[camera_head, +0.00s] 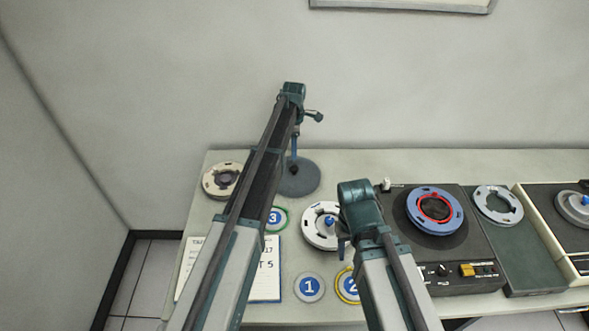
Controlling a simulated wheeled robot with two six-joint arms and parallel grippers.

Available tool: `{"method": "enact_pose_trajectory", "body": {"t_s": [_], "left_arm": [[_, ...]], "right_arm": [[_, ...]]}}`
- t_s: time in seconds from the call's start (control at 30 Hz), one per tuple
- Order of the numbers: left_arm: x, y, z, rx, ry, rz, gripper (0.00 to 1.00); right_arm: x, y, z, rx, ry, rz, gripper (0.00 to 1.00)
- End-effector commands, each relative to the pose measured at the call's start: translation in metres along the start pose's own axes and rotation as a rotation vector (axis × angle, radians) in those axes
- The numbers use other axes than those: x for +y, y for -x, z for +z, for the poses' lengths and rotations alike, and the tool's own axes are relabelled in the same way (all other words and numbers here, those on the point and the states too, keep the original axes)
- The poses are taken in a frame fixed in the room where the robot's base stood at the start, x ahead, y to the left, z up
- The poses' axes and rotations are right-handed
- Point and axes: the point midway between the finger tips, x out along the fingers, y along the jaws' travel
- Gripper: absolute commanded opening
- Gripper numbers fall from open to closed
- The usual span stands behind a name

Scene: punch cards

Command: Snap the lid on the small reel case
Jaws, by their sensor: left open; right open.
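A dark grey round disc (307,187) lies at the back of the table. It could be the reel case or its lid; I cannot tell which. My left gripper (294,170) points down over it, open, with its tips near the middle of the disc; contact cannot be told. A white reel (312,236) with a blue knob lies in front of it, partly behind my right arm. My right gripper (343,250) is open, beside the white reel's right edge and largely hidden by its own wrist.
Round numbered pieces 1 (309,288), 2 (348,287) and 3 (275,218) lie near the front and left. A cream reel (221,181) is at back left. A tape deck (455,262) with a blue reel (450,209) fills the right. A printed card (267,285) lies under my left arm.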

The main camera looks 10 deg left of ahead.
Motion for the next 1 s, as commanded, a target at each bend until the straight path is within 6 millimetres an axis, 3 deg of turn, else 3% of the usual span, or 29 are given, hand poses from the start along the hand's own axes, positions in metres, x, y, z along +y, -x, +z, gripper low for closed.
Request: {"method": "enact_pose_trajectory", "body": {"t_s": [0.8,1.0], "left_arm": [[0.000,-0.088,0.000,0.000,-0.002,0.000,0.62],[0.000,-0.098,0.000,0.000,-0.002,0.000,0.62]], "right_arm": [[-0.008,-0.087,-0.005,0.000,0.000,0.000,0.50],[-0.009,-0.098,-0.006,0.000,0.000,0.000,0.50]]}}
